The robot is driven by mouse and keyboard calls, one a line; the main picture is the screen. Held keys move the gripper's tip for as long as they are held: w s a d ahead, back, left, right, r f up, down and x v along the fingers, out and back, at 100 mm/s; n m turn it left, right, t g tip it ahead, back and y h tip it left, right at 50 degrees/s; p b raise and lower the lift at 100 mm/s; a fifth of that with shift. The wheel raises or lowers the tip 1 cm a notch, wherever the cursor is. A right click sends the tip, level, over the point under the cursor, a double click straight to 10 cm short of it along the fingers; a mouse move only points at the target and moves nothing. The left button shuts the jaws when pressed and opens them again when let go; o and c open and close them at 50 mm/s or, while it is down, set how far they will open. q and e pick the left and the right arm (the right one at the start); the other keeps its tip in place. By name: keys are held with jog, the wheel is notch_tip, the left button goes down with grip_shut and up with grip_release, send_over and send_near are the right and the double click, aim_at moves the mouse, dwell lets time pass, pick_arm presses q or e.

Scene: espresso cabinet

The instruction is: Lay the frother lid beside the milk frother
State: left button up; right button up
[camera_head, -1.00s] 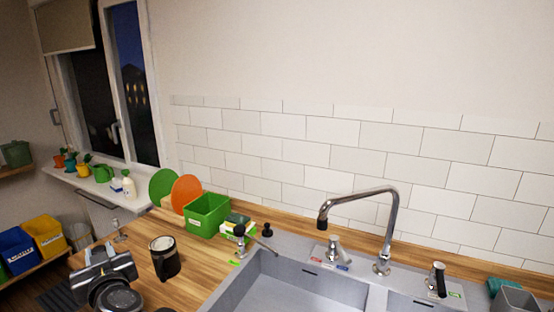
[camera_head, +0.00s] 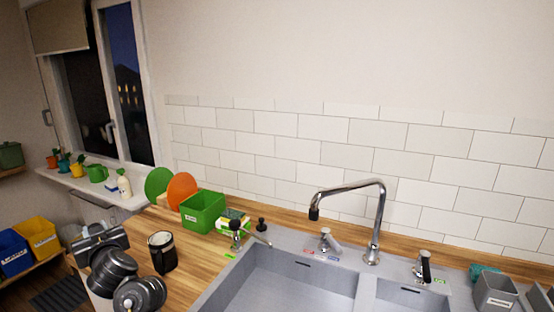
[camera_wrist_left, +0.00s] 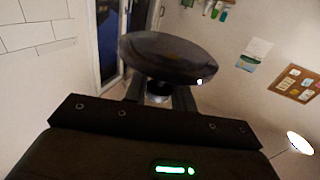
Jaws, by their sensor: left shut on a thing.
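The milk frother (camera_head: 162,253), a dark cylinder with a pale rim, stands upright on the wooden counter left of the sink. My left gripper (camera_head: 98,238) is left of it, near the counter's left end. In the left wrist view, this gripper (camera_wrist_left: 159,96) is shut on the frother lid (camera_wrist_left: 170,57), a dark round disc, by a small part under it. The lid is clear of any surface in that view. I cannot make out the lid in the head view. My right gripper is not in view.
A green bin (camera_head: 203,211) and an orange disc (camera_head: 182,190) stand behind the frother. The sink (camera_head: 285,285) with its tall tap (camera_head: 378,220) lies to the right. Bare counter (camera_head: 190,275) shows right of and in front of the frother.

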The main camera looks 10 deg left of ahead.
pick_arm(q)
jog(key=a+r+n+g+y, duration=0.25)
jog(key=a+n+g, duration=0.35)
jog(key=a, duration=1.7)
jog(key=w+d+f+m+t+h, duration=0.6)
jog(key=w+d+m+t, duration=0.35)
jog(key=w, duration=0.35)
jog(key=d+f+m+t+h, duration=0.2)
jog(key=d+f+h, duration=0.3)
jog(key=d, duration=1)
jog(key=s+d+f+m+t+h, duration=0.15)
jog(key=s+d, duration=0.25)
jog(key=d, duration=0.5)
jog(key=s+d+f+m+h, duration=0.2)
jog(key=s+d+f, duration=0.15)
jog(key=d, duration=0.65)
jog(key=s+d+r+m+h, duration=0.2)
jog(key=s+d+r, duration=0.3)
jog(key=s+d, duration=0.7)
jog(key=f+b, duration=0.2)
jog(key=s+f+b, duration=0.1)
jog(key=b, duration=0.1)
jog(key=shift+s+a+f, duration=0.1)
jog(key=shift+a+f, duration=0.2)
jog(key=shift+f, duration=0.1)
